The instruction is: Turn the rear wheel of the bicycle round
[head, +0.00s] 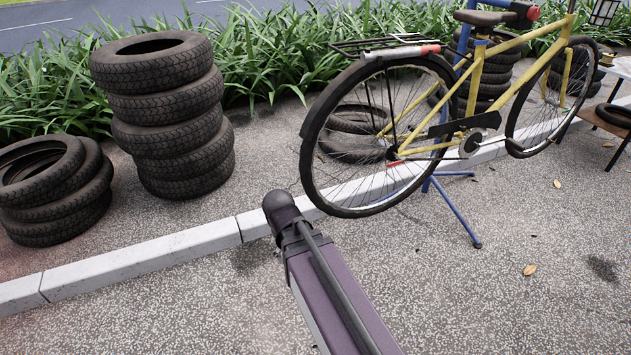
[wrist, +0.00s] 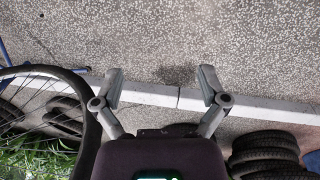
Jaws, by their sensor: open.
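The yellow bicycle (head: 477,72) is held up on a blue stand in the head view. Its rear wheel (head: 309,150), with a black tyre and thin spokes, hangs clear of the ground at the middle of the picture. In the wrist view, part of the rear wheel (wrist: 91,140) curves along the left side, close by the left finger. My gripper (wrist: 162,84) is open with nothing between its fingers. I cannot tell whether the left finger touches the tyre.
A tall tyre stack (head: 170,125) and a lower tyre stack (head: 60,200) stand at the left. A pale kerb (head: 160,257) runs behind, with green plants beyond. The blue stand's leg (head: 455,215) reaches the pavement. The pavement (head: 520,310) at the front right is mostly clear.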

